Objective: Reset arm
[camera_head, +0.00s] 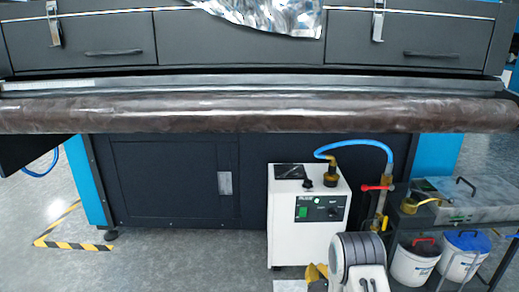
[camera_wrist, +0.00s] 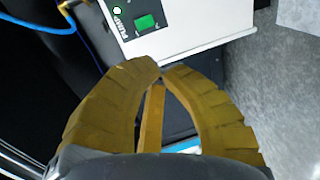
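My gripper (camera_wrist: 160,71) shows in the wrist view with its two curved yellow-brown fingers arched together. The tips meet or almost meet, and I see nothing held between them. A thin yellow bar shows between the fingers, lower down. In the head view, part of a yellow-brown finger (camera_head: 317,272) shows at the bottom, beside my grey and white arm and in front of the white pump unit. The white pump unit (camera_wrist: 190,30) also lies beyond the fingertips in the wrist view, with a green switch. I cannot tell the exact gap to it.
The white pump unit (camera_head: 283,225) stands on the floor with a blue hose (camera_head: 360,143). A dark roll (camera_head: 240,114) spans the machine's front. At right, a cart (camera_head: 440,205) holds two white buckets. Open floor (camera_head: 180,265) lies to the left, with yellow-black tape.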

